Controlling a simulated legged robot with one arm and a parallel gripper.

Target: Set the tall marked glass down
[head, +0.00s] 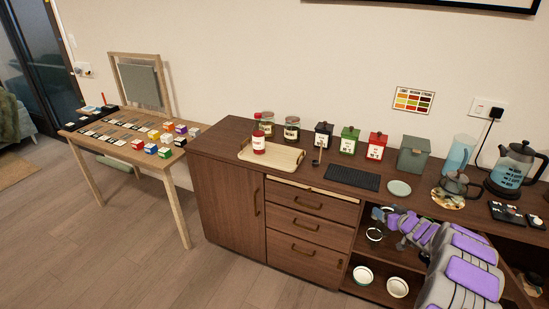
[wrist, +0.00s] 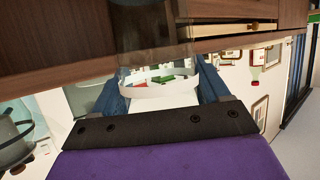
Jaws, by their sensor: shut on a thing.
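My gripper (wrist: 160,88) is shut on a clear glass (wrist: 158,62) with a pale band around it, held between the two blue fingers in the wrist view. The wrist view is turned over, with the wooden cabinet along its top. In the head view my arm reaches in from the lower right, and my gripper (head: 386,222) is in front of the cabinet's open shelves, below the countertop. The glass is small and partly hidden there, and I cannot make out its markings.
The dark wood countertop (head: 305,180) carries a tray (head: 272,155) with a red-capped bottle, several canisters, a black mat (head: 352,177), a pale green saucer (head: 399,188), a teapot (head: 455,185) and a kettle (head: 512,166). White bowls (head: 397,287) sit on the lower shelf. A table (head: 125,131) stands left.

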